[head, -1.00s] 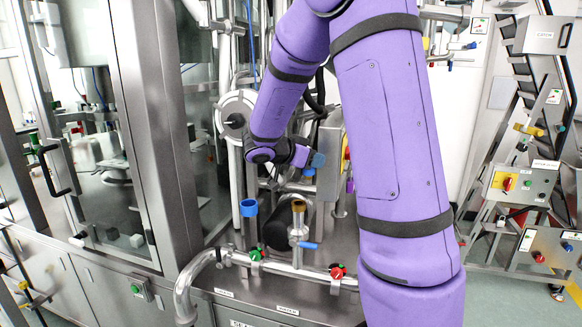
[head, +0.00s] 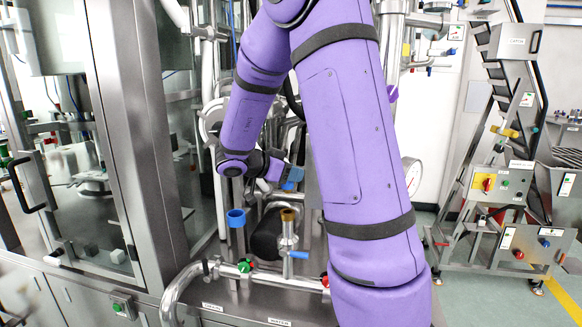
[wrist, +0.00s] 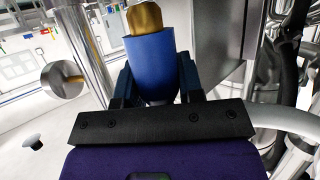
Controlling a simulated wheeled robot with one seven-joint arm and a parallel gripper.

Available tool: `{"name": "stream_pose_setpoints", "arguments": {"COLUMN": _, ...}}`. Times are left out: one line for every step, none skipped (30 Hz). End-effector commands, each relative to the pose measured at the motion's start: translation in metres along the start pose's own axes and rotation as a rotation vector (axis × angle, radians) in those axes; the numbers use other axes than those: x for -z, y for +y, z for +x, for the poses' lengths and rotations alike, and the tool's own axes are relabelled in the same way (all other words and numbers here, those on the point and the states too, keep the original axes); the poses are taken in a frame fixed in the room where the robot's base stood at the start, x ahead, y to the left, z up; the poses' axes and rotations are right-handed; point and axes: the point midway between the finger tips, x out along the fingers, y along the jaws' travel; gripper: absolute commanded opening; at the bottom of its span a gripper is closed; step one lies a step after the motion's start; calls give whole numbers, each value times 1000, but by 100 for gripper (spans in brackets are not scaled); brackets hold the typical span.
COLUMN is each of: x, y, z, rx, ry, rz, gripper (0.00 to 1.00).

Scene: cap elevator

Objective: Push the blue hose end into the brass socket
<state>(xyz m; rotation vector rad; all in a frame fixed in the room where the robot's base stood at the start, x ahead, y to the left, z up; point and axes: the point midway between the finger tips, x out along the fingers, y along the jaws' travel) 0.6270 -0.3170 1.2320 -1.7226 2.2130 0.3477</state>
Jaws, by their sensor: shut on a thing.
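The blue hose end (head: 293,175) is in my gripper (head: 286,177), seen in the head view just above the brass socket (head: 288,215). A small gap shows between them. The socket faces up on a steel pipe with a blue lever. In the wrist view my gripper (wrist: 155,82) is shut on the blue hose end (wrist: 149,65), one dark finger on each side. A brass piece shows at its far end; I cannot tell whether it belongs to the hose end. The hose itself is mostly hidden.
A blue ring-shaped holder (head: 236,218) stands left of the socket. A horizontal steel pipe with a green knob (head: 245,265) and a red knob runs in front. A dark cylinder (head: 268,236) lies behind. A glass-doored steel cabinet (head: 130,150) stands close on the left.

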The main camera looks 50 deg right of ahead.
Motion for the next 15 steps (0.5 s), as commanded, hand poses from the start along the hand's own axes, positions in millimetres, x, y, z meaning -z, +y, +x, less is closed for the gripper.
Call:
{"name": "stream_pose_setpoints", "arguments": {"x": -5, "y": 0, "z": 2, "rx": 0, "ry": 0, "rz": -2, "gripper": 7}}
{"name": "stream_pose_setpoints", "arguments": {"x": -7, "y": 0, "z": 3, "rx": 0, "ry": 0, "rz": -2, "gripper": 7}}
{"name": "stream_pose_setpoints", "arguments": {"x": -10, "y": 0, "z": 4, "rx": 0, "ry": 0, "rz": -3, "gripper": 7}}
{"name": "stream_pose_setpoints", "arguments": {"x": -13, "y": 0, "z": 5, "rx": 0, "ry": 0, "rz": -3, "gripper": 7}}
{"name": "stream_pose_setpoints", "arguments": {"x": -15, "y": 0, "z": 6, "rx": 0, "ry": 1, "rz": -2, "gripper": 7}}
{"name": "stream_pose_setpoints", "arguments": {"x": -18, "y": 0, "z": 8, "rx": 0, "ry": 1, "rz": -2, "gripper": 7}}
{"name": "stream_pose_setpoints", "arguments": {"x": -20, "y": 0, "z": 9, "rx": 0, "ry": 1, "rz": -2, "gripper": 7}}
{"name": "stream_pose_setpoints", "arguments": {"x": -22, "y": 0, "z": 10, "rx": 0, "ry": 1, "rz": -2, "gripper": 7}}
{"name": "stream_pose_setpoints", "arguments": {"x": -25, "y": 0, "z": 11, "rx": 0, "ry": 1, "rz": -2, "gripper": 7}}
{"name": "stream_pose_setpoints", "arguments": {"x": -27, "y": 0, "z": 12, "rx": 0, "ry": 1, "rz": -1, "gripper": 7}}
{"name": "stream_pose_setpoints", "arguments": {"x": -29, "y": 0, "z": 12, "rx": 0, "ry": 1, "rz": -1, "gripper": 7}}
{"name": "stream_pose_setpoints", "arguments": {"x": -32, "y": 0, "z": 13, "rx": 0, "ry": 1, "rz": -1, "gripper": 7}}
{"name": "stream_pose_setpoints", "arguments": {"x": -33, "y": 0, "z": 14, "rx": 1, "ry": 1, "rz": -1, "gripper": 7}}
{"name": "stream_pose_setpoints", "arguments": {"x": -35, "y": 0, "z": 15, "rx": 1, "ry": 1, "rz": -1, "gripper": 7}}
{"name": "stream_pose_setpoints", "arguments": {"x": -37, "y": 0, "z": 16, "rx": 1, "ry": 1, "rz": -1, "gripper": 7}}
